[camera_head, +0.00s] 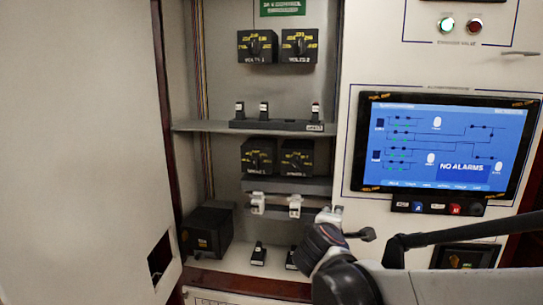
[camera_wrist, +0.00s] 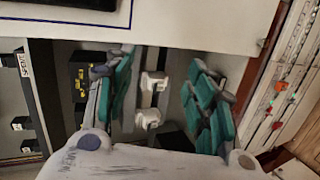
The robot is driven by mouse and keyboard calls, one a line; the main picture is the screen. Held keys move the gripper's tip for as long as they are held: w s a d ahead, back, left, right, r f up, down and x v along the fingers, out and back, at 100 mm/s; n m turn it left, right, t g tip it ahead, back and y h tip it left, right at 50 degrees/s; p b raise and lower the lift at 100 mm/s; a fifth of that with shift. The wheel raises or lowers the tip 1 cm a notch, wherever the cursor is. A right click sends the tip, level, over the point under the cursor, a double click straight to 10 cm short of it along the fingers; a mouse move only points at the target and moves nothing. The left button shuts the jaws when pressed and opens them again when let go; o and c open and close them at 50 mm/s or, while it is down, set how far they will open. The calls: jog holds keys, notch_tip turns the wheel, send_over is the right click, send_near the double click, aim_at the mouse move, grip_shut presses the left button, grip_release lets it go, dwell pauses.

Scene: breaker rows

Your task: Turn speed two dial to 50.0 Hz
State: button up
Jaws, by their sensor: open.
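The speed two dial (camera_head: 296,157) is a black box with a dark knob and yellow marks, at the right of the lower dial pair in the head view. The speed one dial (camera_head: 258,157) is at its left. Their knob settings are too small to read. My gripper (camera_head: 333,220) is below and right of the speed two dial, apart from it. In the wrist view my gripper (camera_wrist: 162,80) is open, with teal-padded fingers apart and nothing held. A black dial box with yellow marks (camera_wrist: 83,78) shows left of the fingers, partly hidden; I cannot tell which dial it is.
White breaker levers (camera_head: 295,206) sit on a rail below the dials, and they show between my fingers in the wrist view (camera_wrist: 152,82). A shelf (camera_head: 215,127) with switches is above the dials. A screen panel (camera_head: 445,145) stands right; a cabinet door (camera_head: 85,150) is left.

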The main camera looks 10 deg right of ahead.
jog(key=w+a+r+n+t+p, duration=0.2)
jog(key=w+a+r+n, duration=0.15)
jog(key=w, duration=0.25)
jog(key=n+t+p, duration=0.3)
jog(key=n, duration=0.4)
send_near(296, 168)
jog(key=shift+m+y, duration=0.25)
jog(key=shift+y, duration=0.05)
jog(key=x, duration=0.9)
jog(key=shift+w+d+p, duration=0.15)
jog(key=shift+d+p, duration=0.05)
jog(key=shift+p, duration=0.15)
jog(key=c, duration=1)
